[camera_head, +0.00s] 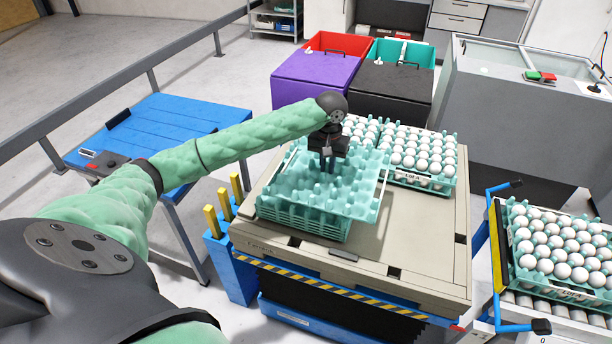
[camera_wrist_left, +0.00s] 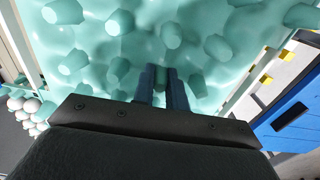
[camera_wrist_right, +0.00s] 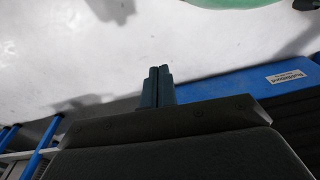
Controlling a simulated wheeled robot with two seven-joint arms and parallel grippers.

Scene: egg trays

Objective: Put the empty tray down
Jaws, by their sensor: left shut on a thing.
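The empty tray (camera_head: 358,190), a teal egg tray with peg-like bumps, is held by my left gripper (camera_head: 328,165) over the front left of the beige pallet (camera_head: 420,245). My left gripper is shut on one of the tray's pegs; the left wrist view shows the fingers (camera_wrist_left: 163,88) around a peg, with the tray surface (camera_wrist_left: 130,45) filling most of the picture. Beneath the held tray is a stack of teal trays (camera_head: 300,218). The held tray sits a little askew to the stack; whether they touch is unclear. My right gripper (camera_wrist_right: 157,88) is shut and empty.
Full egg trays (camera_head: 430,182) stand at the back of the pallet. Another full tray (camera_head: 560,290) is on the conveyor at right. Yellow-topped blue posts (camera_head: 212,222) edge the pallet's left side. A blue table (camera_head: 165,125) and purple and black bins (camera_head: 312,82) stand behind.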

